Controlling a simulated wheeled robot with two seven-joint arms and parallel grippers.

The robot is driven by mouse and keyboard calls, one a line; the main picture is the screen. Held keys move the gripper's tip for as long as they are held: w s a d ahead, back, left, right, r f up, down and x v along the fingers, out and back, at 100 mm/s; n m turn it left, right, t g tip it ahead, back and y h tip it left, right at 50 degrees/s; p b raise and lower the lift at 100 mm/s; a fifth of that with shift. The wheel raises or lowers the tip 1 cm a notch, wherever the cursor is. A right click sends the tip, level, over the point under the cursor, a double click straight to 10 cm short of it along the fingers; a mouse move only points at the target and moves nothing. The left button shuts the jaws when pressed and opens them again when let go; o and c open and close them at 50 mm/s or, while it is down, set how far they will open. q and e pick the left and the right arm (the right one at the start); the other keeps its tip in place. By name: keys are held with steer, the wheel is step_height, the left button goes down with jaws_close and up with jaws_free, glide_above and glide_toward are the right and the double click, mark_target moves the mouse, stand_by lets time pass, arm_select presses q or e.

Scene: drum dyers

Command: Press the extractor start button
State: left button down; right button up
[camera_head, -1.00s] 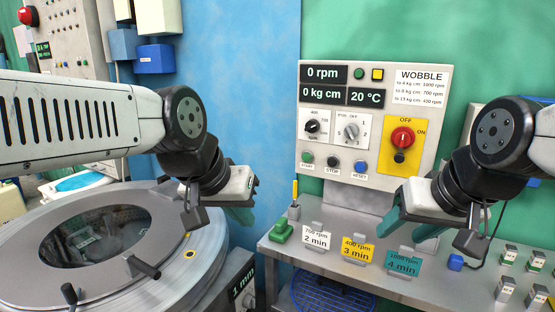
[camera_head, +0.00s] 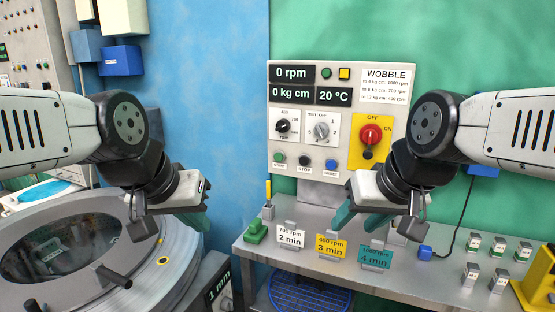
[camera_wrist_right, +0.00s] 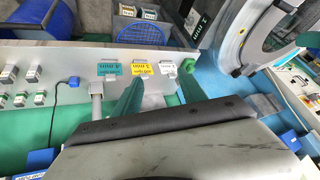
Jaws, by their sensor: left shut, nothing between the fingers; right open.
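The control panel (camera_head: 340,92) stands upright on the back of the grey bench, with displays reading 0 rpm, 0 kg cm and 20 °C. The green start button (camera_head: 279,158) is at its lower left, beside a black stop button (camera_head: 304,160) and a blue reset button (camera_head: 331,163). My left gripper (camera_head: 192,226) is shut and empty, left of the panel over the drum's right side. My right gripper (camera_head: 358,222) is open and empty, below the panel above the bench; its green fingers also show in the right wrist view (camera_wrist_right: 160,88). Neither touches the panel.
A red rotary switch (camera_head: 370,134) is at the panel's right. Cards reading 2 min (camera_head: 290,236), 3 min (camera_head: 330,247) and 4 min (camera_head: 375,257) stand on the bench (camera_head: 430,283). The round drum (camera_head: 165,280) is at the left. Several small blocks stand at the right.

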jaws_close()
stand_by(1.5)
